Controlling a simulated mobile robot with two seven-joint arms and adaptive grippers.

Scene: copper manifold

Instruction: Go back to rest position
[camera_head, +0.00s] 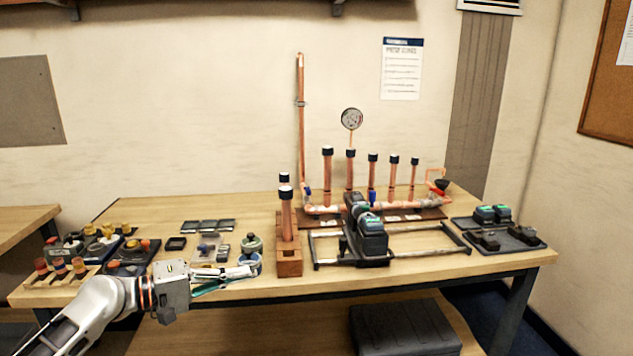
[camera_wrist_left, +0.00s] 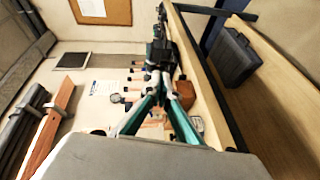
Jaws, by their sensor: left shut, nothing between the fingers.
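My left gripper (camera_head: 238,275) comes in from the lower left in the head view. It is shut and empty, in front of the bench's front edge near the small round tins (camera_head: 250,254). In the left wrist view its teal fingers (camera_wrist_left: 162,82) meet at their tips. The copper manifold (camera_head: 370,205) stands upright at the back of the bench (camera_head: 470,262), with several capped vertical pipes and a round gauge (camera_head: 352,118). My right gripper is in neither view.
A wooden block holding copper pipes (camera_head: 288,258) stands just right of my left gripper. A black tool in a metal frame (camera_head: 368,240) lies farther right. Trays of small parts (camera_head: 130,255) cover the bench's left end. A dark case (camera_head: 402,328) sits on the lower shelf.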

